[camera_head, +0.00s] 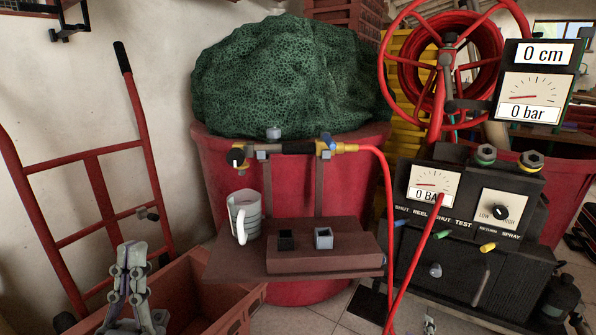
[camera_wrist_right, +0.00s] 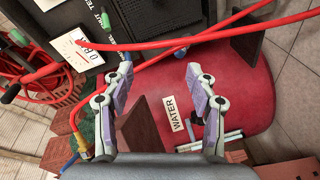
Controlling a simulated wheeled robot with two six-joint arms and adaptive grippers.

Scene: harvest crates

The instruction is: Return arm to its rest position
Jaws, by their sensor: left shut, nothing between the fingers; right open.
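My left gripper (camera_head: 131,250) stands upright at the lower left of the head view. Its fingers are shut together with nothing between them, in front of the reddish-brown crate (camera_head: 220,322). My right gripper (camera_wrist_right: 161,80) shows in the right wrist view with its fingers spread apart and empty. It is above a red surface with a WATER label (camera_wrist_right: 178,113); whether it touches anything I cannot tell.
A brown shelf (camera_head: 300,262) holds a grey jug (camera_head: 244,217) and two small square cups. A spray lance (camera_head: 298,147) rests above it. The black control box (camera_head: 470,230), red hose (camera_head: 389,200) and hose reel (camera_head: 450,60) are at right. A red hand truck (camera_head: 95,170) leans at left.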

